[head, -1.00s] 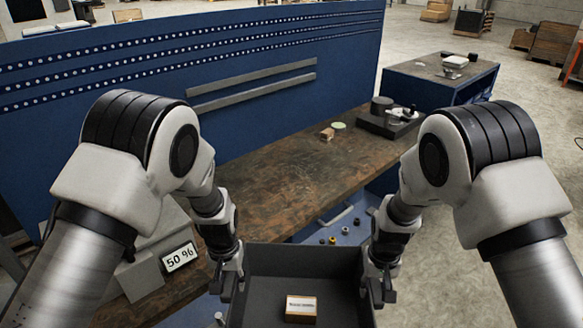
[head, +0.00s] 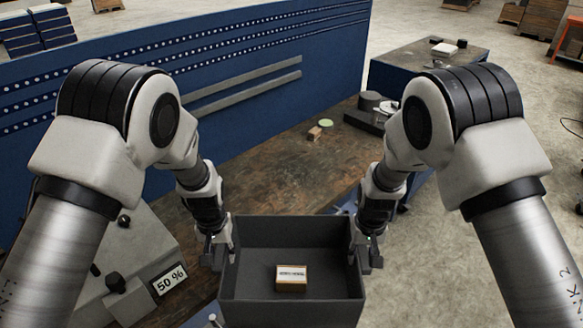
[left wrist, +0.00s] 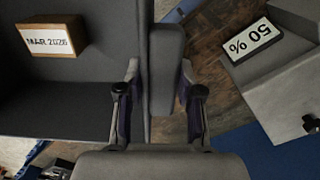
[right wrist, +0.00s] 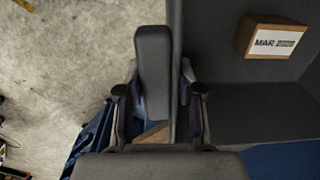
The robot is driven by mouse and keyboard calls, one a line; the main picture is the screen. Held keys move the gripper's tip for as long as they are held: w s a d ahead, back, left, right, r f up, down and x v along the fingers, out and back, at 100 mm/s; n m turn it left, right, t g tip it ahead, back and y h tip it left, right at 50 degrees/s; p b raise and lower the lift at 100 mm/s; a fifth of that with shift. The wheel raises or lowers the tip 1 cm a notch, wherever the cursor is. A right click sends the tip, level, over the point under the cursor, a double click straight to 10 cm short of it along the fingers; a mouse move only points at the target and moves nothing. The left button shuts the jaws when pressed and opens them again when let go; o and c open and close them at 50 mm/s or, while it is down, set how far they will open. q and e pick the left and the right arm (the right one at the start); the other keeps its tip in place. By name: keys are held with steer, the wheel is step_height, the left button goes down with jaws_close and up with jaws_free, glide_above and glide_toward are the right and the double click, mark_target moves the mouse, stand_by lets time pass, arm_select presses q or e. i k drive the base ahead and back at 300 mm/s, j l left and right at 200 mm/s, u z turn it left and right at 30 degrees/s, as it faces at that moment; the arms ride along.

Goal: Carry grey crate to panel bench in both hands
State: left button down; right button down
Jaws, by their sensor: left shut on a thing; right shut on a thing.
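The grey crate (head: 290,303) is a dark open box held between my two arms at the bottom middle of the head view. It looks roughly level. A small box with a white "MAR 2026" label (head: 291,279) lies inside it. A bench with a worn brown top (head: 270,165) and a blue back panel (head: 250,70) lies beyond the crate.
A grey console with a "50 %" sign (head: 169,281) stands on the left, close to my left arm. A small wooden block (head: 314,133), a green disc (head: 326,122) and a dark device (head: 370,112) sit toward the bench's far end. The bench's middle is clear.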

mark_target(292, 177)
steer(key=i, duration=1.7)
